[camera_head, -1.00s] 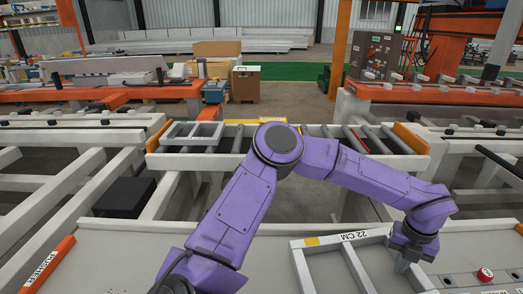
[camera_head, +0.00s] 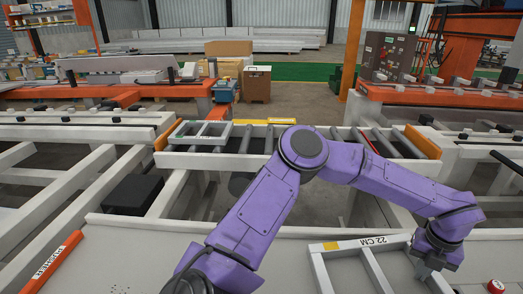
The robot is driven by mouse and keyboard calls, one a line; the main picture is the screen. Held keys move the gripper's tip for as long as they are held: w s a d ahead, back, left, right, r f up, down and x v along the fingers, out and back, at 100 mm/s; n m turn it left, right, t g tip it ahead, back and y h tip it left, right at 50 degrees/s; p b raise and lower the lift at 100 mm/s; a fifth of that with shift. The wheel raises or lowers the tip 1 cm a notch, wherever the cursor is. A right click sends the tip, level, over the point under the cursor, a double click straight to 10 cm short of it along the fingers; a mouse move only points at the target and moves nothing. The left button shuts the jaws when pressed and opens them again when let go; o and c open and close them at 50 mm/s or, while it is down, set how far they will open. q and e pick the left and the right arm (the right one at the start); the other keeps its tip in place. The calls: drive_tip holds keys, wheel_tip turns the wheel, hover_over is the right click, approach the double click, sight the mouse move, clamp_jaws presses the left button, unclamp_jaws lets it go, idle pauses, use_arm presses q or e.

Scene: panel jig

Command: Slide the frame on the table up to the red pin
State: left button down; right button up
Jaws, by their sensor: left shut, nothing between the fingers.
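The light grey frame (camera_head: 367,262) lies flat on the table at the bottom right, with a "22 CM" label and a yellow mark on its far bar. Its near end is cut off by the picture's edge. My left gripper (camera_head: 426,272) points down at the frame's right-hand bar, shut with nothing gripped. I cannot tell whether the fingers touch that bar. The red pin (camera_head: 495,286) stands to the right of the frame and gripper, at the bottom edge, with a visible gap between. My right gripper is out of view.

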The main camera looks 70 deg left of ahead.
use_arm(q)
drive_tip(key=shift+s, duration=0.2)
drive_tip(key=shift+s+a, duration=0.45)
drive_tip(key=shift+s, duration=0.3)
wheel_tip(320, 180, up, 9)
drive_tip(key=p, duration=0.7)
idle(0.4)
